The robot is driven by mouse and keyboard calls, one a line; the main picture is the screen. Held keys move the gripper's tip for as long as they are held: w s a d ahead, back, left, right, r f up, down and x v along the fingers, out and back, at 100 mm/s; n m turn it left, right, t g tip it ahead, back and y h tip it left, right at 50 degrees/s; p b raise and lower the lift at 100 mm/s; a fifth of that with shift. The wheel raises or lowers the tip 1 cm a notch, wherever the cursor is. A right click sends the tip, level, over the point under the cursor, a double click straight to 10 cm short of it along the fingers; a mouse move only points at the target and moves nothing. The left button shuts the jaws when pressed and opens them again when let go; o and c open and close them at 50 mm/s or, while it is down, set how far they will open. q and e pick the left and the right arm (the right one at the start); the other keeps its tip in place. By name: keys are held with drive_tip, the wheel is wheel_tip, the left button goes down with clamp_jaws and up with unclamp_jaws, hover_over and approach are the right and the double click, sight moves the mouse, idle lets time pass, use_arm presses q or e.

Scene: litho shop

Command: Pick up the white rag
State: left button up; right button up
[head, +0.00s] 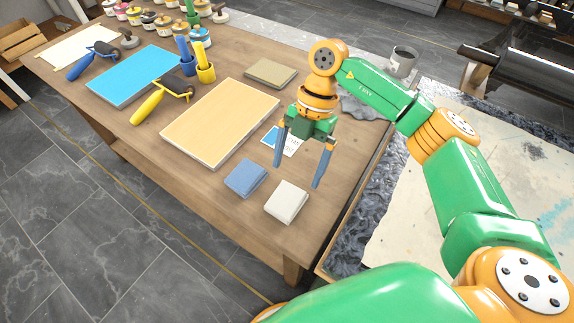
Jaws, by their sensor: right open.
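The white rag (287,202) is a folded, off-white square pad lying flat near the front right corner of the wooden table. My right gripper (297,174) hangs above the table, fingers pointing down and spread apart with nothing between them. Its fingertips appear above and just behind the white rag in the picture, and I see no contact with it. A folded blue rag (246,178) lies just left of the white rag, a small gap apart. My left gripper is not in the head view.
A tan board (220,122), a blue slab (135,75), an olive folded cloth (271,73) and a yellow roller (160,100) lie on the table (215,190). A small card (279,141) lies behind the gripper. A grey mug (403,61) stands at the back right.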

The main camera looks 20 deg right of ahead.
sight(289, 193)
drive_tip(key=x, duration=0.4)
drive_tip(key=p+x, duration=0.1)
drive_tip(key=x, duration=0.1)
drive_tip(key=shift+s+a+f, duration=0.15)
drive_tip(key=shift+s+a, duration=0.15)
drive_tip(key=shift+s, duration=0.1)
drive_tip(key=shift+w+f, duration=0.1)
drive_tip(key=shift+f, duration=0.1)
drive_tip(key=c, duration=1.2)
